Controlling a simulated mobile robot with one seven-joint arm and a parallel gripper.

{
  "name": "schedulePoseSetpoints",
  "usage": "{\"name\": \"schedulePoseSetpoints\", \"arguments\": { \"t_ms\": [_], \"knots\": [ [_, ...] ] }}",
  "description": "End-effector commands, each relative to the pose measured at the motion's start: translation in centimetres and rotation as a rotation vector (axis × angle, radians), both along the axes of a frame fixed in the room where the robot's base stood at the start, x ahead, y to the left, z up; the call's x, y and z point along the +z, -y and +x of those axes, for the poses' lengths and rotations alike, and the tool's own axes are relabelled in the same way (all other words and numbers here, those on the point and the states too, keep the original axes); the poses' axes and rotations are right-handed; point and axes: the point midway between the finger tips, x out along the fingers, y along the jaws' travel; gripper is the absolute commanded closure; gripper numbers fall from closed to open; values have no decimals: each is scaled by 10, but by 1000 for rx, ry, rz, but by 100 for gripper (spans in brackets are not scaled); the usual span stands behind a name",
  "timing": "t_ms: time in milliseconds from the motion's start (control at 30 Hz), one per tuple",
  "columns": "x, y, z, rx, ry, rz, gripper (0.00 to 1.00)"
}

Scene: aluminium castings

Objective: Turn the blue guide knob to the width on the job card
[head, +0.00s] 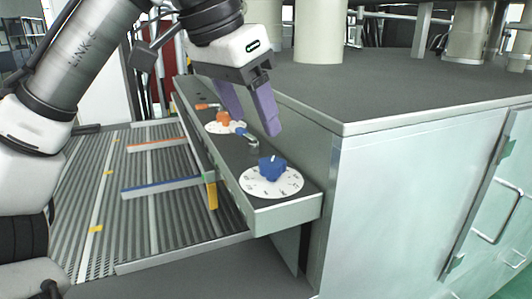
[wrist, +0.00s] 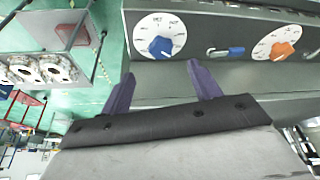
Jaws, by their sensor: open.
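The blue guide knob (head: 272,168) sits on a white round dial (head: 258,188) with markings, at the near end of a grey control rail. In the wrist view the blue knob (wrist: 160,46) is at the upper left, on its dial (wrist: 146,25). The dial's numbers are too small to read surely. My gripper (head: 254,122) has purple fingers, is open and empty, and hangs above the rail, behind and apart from the blue knob. In the wrist view the fingers (wrist: 163,84) are below the rail's edge, with the knob beyond them. I see no job card clearly.
An orange knob (head: 223,118) on a second dial and a blue-handled lever (head: 246,136) stand farther along the rail. A ribbed conveyor bed (head: 85,190) with an orange bar (head: 157,143) and a blue bar (head: 160,187) lies left. A grey-topped cabinet (head: 400,105) stands right.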

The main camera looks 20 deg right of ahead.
Motion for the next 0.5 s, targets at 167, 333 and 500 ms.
{"name": "schedulePoseSetpoints", "arguments": {
  "t_ms": [167, 333, 500],
  "knots": [
    [-33, 13, 4, -4, -2, -1, 38],
    [-59, 23, 9, 1, -1, 1, 38],
    [-74, 29, 10, 1, 0, 0, 38]
  ]
}}
